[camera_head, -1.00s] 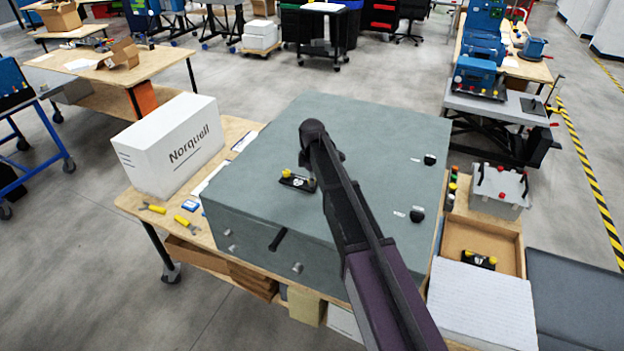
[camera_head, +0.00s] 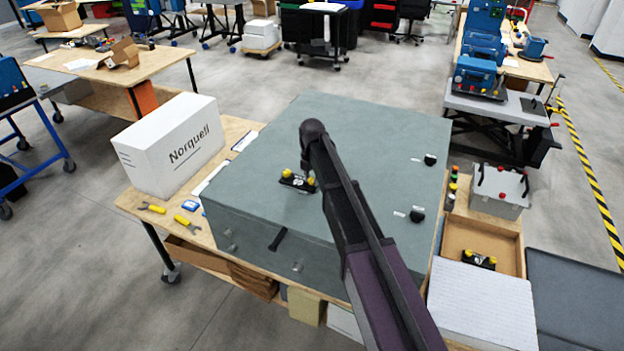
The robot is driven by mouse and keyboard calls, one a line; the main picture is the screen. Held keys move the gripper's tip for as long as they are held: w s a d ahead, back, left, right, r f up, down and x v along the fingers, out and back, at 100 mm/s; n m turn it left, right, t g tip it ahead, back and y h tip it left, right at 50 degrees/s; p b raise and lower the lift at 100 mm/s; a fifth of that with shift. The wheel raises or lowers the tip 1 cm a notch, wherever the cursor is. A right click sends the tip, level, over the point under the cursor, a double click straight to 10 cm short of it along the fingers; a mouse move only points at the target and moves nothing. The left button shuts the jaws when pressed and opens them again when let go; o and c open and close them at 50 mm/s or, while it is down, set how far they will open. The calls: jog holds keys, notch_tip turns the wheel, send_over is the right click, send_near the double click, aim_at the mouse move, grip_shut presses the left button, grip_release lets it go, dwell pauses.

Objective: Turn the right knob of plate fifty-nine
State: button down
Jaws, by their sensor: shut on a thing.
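A small black plate (camera_head: 296,184) with a white label lies on top of the large grey-green housing (camera_head: 265,150); its number is too small to read. Its left yellow knob (camera_head: 286,173) is in clear view. My gripper (camera_head: 307,171) is mostly hidden by the arm, with only a dark sliver showing directly above the right knob. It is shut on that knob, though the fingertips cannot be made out.
A second black plate with yellow knobs (camera_head: 478,260) lies in the wooden tray (camera_head: 460,232) at the right. Black knobs (camera_head: 417,215) stand on the housing's right side. A white Norquell box (camera_head: 160,150) and yellow-handled tools (camera_head: 186,221) are at the left.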

jog(key=n, duration=0.3)
jog(key=shift+s+n, duration=0.1)
jog(key=shift+n, duration=2.2)
jog(key=shift+c, duration=2)
grip_release()
